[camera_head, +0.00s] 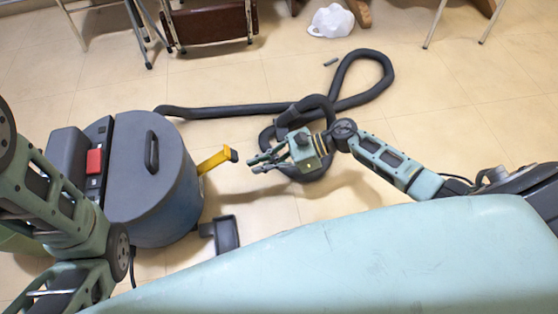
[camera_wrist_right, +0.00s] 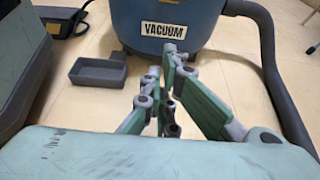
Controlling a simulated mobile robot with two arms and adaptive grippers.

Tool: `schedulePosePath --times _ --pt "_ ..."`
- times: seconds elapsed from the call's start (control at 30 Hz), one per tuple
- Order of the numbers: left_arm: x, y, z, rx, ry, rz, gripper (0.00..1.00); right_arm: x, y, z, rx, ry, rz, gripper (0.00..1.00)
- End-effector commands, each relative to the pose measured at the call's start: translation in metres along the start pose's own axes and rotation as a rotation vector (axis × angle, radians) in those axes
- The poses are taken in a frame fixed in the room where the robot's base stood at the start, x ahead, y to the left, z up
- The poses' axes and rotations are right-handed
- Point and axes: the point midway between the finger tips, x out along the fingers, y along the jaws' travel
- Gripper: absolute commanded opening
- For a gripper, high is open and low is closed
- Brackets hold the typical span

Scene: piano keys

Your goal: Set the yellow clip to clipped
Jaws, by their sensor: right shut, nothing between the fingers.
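The yellow clip (camera_head: 213,161) sticks out from the right side of the blue-grey vacuum (camera_head: 178,205) in the head view. It is tilted outward and has a dark tip. My right gripper (camera_head: 257,162) is just to the right of that tip, apart from it, with its fingers pointing left at the vacuum. It is shut and empty. In the right wrist view the gripper fingers (camera_wrist_right: 172,85) are in front of the vacuum's body (camera_wrist_right: 185,22), below its VACUUM label. I cannot make out the yellow clip there. My left arm shows at the left, but its gripper is out of view.
A dark hose (camera_head: 222,110) curls over the tiled floor behind my right gripper. A small grey tray (camera_head: 227,234) lies in front of the vacuum. A red switch (camera_head: 94,161) sits on the vacuum's left part. Chairs and a white bag (camera_head: 331,20) are farther back.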

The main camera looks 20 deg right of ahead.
Motion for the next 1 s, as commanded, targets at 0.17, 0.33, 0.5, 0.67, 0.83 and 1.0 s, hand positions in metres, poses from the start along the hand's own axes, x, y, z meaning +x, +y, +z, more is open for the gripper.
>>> schedulePosePath --times 0.17,0.33,0.5,0.67,0.83,1.0 --pt "-0.001 0.001 -0.003 0.001 0.007 0.003 0.00 0.003 -0.001 0.025 -0.006 0.001 0.000 0.00" --pt "-0.001 0.002 -0.004 0.001 0.008 0.004 0.00 0.005 -0.001 0.035 -0.002 0.001 -0.001 0.00" --pt "-0.001 0.002 -0.004 0.001 0.009 0.004 0.00 0.005 -0.001 0.037 -0.001 0.001 -0.002 0.00" --pt "-0.001 0.002 -0.004 0.001 0.009 0.004 0.00 0.005 -0.001 0.037 -0.001 0.001 -0.002 0.00" --pt "0.004 0.001 -0.003 0.001 0.011 0.004 0.00 0.004 -0.001 0.040 -0.002 0.009 -0.002 0.00" --pt "-0.002 -0.004 0.013 -0.004 -0.034 -0.012 0.00 0.002 -0.001 0.046 -0.002 0.039 -0.001 0.00"
